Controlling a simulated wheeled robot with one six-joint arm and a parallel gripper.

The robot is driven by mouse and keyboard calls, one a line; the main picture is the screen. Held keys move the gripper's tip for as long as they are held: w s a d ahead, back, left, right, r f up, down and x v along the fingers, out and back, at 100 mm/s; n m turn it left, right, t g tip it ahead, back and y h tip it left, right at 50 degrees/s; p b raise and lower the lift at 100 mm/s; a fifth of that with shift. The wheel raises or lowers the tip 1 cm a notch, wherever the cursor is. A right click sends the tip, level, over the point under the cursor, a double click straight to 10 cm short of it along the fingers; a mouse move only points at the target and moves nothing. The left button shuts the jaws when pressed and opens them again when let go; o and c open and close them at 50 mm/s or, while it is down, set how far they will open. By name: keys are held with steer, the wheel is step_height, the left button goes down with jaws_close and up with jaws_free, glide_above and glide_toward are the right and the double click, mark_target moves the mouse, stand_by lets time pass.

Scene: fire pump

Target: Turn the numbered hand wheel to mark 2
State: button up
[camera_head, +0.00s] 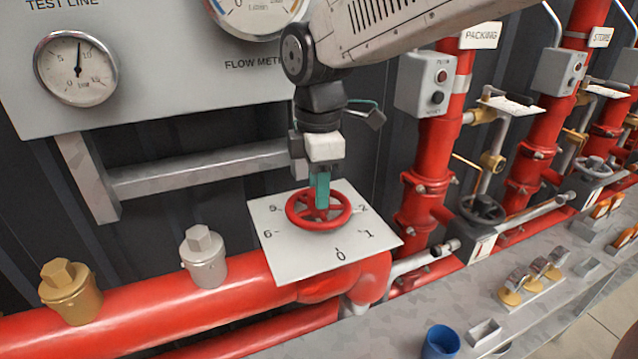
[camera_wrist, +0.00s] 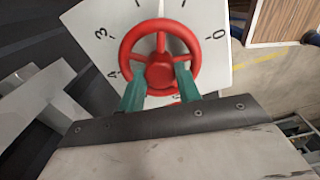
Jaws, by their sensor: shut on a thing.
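The red hand wheel (camera_head: 345,213) sits on a white square dial plate (camera_head: 290,262) with numbers around it. My gripper (camera_head: 321,203) reaches down onto the wheel from above. In the wrist view, the wheel (camera_wrist: 160,28) lies between and beyond the teal fingers of my gripper (camera_wrist: 160,80), which is shut on it around the hub area. Marks 3, 4 and 0 show there, with others cut off at the top. I cannot tell which mark the wheel points to.
A red pipe with a silver cap (camera_head: 204,262) and a brass cap (camera_head: 68,290) runs at the left front. A gauge panel (camera_head: 150,60) stands behind. More red risers and a dark hand wheel (camera_head: 482,208) are at the right. A blue cup (camera_head: 440,341) stands on the grey bench.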

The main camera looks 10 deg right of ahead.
steer(key=shift+n, duration=2.1)
steer(key=o, duration=1.3)
steer(key=shift+o, duration=0.2)
steer(key=shift+r, duration=3.55)
